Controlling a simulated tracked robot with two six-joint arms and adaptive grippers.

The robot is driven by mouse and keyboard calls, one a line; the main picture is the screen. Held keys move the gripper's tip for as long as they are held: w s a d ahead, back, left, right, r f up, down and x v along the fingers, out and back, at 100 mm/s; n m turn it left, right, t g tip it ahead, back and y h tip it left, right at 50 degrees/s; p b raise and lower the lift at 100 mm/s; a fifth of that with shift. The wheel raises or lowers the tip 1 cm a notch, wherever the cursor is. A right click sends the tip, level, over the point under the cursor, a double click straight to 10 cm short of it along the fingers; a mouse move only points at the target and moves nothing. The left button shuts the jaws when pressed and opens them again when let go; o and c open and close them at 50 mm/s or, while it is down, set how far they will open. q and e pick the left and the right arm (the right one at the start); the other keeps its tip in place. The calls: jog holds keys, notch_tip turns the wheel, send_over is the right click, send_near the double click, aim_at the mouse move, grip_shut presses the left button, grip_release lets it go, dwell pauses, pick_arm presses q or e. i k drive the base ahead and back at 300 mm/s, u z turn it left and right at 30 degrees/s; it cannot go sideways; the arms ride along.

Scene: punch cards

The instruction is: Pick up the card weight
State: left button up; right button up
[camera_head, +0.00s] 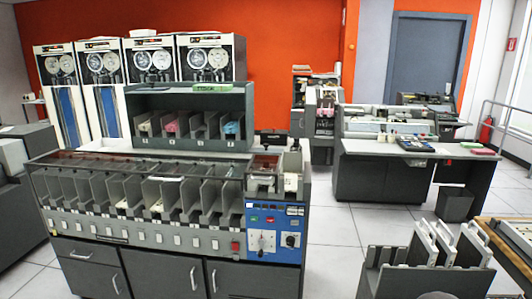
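I cannot pick out a card weight with certainty. The card sorter (150,268) stands in front of me, left of centre, with a row of grey pockets. A few pockets hold pale cards. At its right end is the feed hopper (265,166), with small pale and dark pieces in and beside it too small to tell apart. On top, a dark rack (190,98) holds several card decks, including a pink deck (169,126) and a blue deck (231,128). Neither of my grippers is in view.
A grey rack with upright white-handled parts (425,243) stands at the lower right, near a wooden-topped table (510,240). A desk console (385,160) stands behind, with a dark bin (455,204) beside it. Tiled floor (335,235) is clear between the sorter and rack.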

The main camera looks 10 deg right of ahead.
aim_at(253, 151)
jog(key=z, duration=0.1)
jog(key=i, duration=1)
jog(key=u, duration=0.1)
